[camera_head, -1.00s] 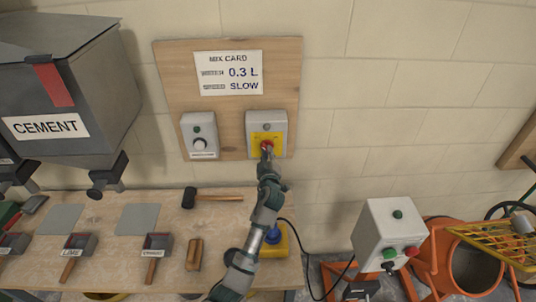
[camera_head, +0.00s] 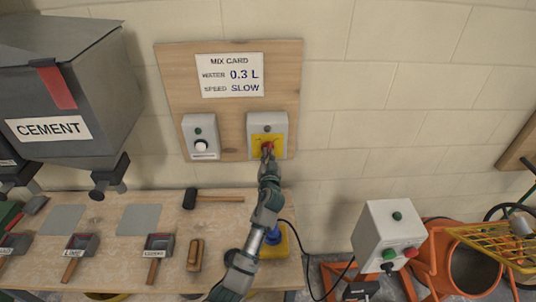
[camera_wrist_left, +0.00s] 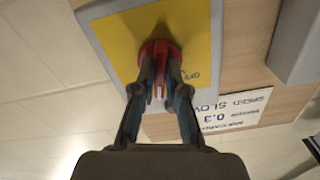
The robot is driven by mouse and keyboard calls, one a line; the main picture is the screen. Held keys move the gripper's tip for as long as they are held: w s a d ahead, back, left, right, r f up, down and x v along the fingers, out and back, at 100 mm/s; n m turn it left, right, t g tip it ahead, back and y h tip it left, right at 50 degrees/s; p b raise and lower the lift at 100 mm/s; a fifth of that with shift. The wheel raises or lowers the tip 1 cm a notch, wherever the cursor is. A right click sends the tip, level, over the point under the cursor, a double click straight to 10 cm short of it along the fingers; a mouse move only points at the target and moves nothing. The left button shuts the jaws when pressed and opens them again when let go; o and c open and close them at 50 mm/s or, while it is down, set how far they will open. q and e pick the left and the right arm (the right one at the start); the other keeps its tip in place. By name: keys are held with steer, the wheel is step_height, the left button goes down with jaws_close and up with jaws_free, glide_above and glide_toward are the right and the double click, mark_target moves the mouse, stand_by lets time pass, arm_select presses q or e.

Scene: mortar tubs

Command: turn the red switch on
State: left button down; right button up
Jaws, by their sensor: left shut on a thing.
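The red switch (camera_head: 267,146) is a round red knob on a yellow plate (camera_head: 279,140). The plate is on a grey box (camera_head: 260,120) on the wooden wall board. My left gripper (camera_head: 267,153) is at the knob from below, its fingers closed around it. In the left wrist view the red switch (camera_wrist_left: 158,50) sits between the fingertips of my left gripper (camera_wrist_left: 160,75), and part of the word OFF shows beside it. The fingers hide part of the knob, so its exact setting cannot be told. My right gripper is not in view.
A second grey box with a white dial (camera_head: 200,145) is left of the switch box. The mix card (camera_head: 230,75) hangs above, reading 0.3 L and SLOW. The bench (camera_head: 120,255) below holds a mallet (camera_head: 212,197) and scoops. A grey control box (camera_head: 385,235) and orange mixer (camera_head: 440,260) stand at right.

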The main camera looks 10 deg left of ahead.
arm_select(q)
steer(key=m+p, duration=0.1)
steer(key=m, duration=0.4)
steer(key=shift+m+p, duration=0.3)
steer(key=shift+p, duration=0.1)
stand_by(0.4)
steer(key=c, duration=1.2)
jaws_free()
steer(key=shift+w+d, duration=0.1)
steer(key=shift+d, duration=0.05)
steer(key=v, duration=1.2)
